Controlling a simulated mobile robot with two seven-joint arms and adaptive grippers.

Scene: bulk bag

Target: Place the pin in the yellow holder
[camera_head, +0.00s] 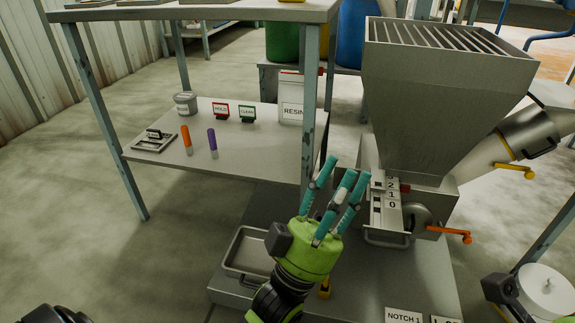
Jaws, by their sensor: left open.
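My left gripper (347,178) is green with teal fingers. It is open, points upward, and stands in front of the hopper's lower left side, with no object clearly held. A small yellow piece (325,289), perhaps the yellow holder, shows low beside my left wrist and is partly hidden by it. I cannot pick out the pin for certain. A small red part (404,188) sits at the numbered plate (392,200) marked 2, 1, 0 on the hopper's base.
A grey hopper (430,110) with a grated top has an orange-handled lever (450,234). A metal tray (246,252) lies left of my gripper. The shelf (255,150) holds orange (186,139) and purple (212,143) cylinders, signs and a resin box (291,98). A table leg (308,130) stands close by.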

